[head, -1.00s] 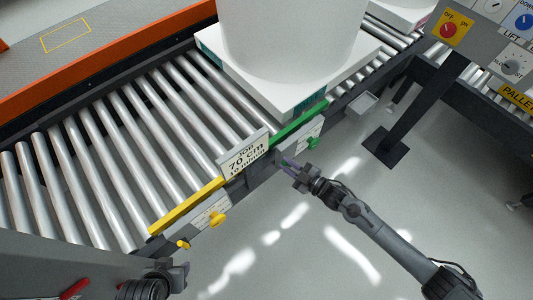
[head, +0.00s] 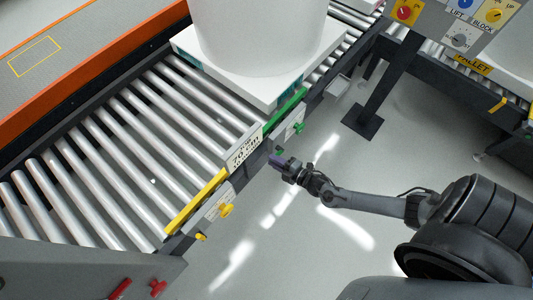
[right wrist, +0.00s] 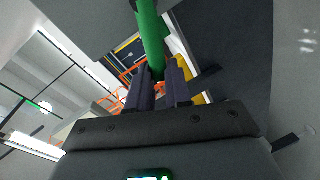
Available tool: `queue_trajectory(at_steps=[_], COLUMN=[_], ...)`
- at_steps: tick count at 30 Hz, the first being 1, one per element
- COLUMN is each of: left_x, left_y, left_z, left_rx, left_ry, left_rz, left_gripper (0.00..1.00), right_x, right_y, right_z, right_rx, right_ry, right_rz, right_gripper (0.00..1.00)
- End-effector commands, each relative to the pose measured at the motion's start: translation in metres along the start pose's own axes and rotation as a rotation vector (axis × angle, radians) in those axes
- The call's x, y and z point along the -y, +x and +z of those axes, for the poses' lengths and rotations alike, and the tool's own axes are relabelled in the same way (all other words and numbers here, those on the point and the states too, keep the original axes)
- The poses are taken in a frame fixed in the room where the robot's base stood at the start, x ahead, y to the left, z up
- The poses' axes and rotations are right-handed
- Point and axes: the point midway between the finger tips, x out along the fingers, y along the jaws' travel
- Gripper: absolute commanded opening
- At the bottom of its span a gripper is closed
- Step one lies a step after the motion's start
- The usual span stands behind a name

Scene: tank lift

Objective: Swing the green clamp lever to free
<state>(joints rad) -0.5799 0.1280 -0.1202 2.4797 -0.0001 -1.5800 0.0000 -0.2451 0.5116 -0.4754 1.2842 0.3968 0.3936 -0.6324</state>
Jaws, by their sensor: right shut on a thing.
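The green clamp lever (right wrist: 152,38) shows in the right wrist view as a green rod running from the top edge down between my fingers. My right gripper (right wrist: 160,85) is shut on it. In the head view my right gripper (head: 276,160) is beside the conveyor's front rail, just right of the white sign. A small bit of green (head: 279,151) shows at its fingertips; the rest is hidden by the gripper. A green knob (head: 299,128) sits on the rail plate under a green strip (head: 287,110). My left gripper is not in view.
A white tank (head: 258,40) stands on a white pallet (head: 285,88) on the rollers. The sign (head: 244,148) and a yellow strip with a yellow knob (head: 226,210) are along the rail. A control panel post (head: 385,85) stands right. Floor in front is open.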

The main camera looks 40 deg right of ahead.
Motion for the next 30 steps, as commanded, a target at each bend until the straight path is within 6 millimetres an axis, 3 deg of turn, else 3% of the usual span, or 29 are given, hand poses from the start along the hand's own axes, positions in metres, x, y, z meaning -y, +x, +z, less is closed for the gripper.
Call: queue_trajectory(at_steps=[15, 16, 20, 30], left_x=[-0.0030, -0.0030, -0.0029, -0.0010], left_y=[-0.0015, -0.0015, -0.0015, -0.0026], left_z=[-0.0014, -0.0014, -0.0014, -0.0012], left_rx=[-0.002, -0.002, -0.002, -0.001], left_ry=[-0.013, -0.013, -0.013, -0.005], left_rz=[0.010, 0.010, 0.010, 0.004], left_gripper=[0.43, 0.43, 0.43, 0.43], right_x=[0.0023, 0.0023, 0.0020, 0.0010], right_y=[-0.0042, -0.0042, -0.0041, -0.0057], right_z=[0.0051, 0.0051, 0.0048, 0.0040], right_rx=[0.016, 0.016, 0.015, 0.014], right_ry=[-0.016, -0.016, -0.016, -0.015], right_rz=[-0.001, -0.001, 0.000, 0.001], right_gripper=[0.00, 0.23, 0.43, 0.44])
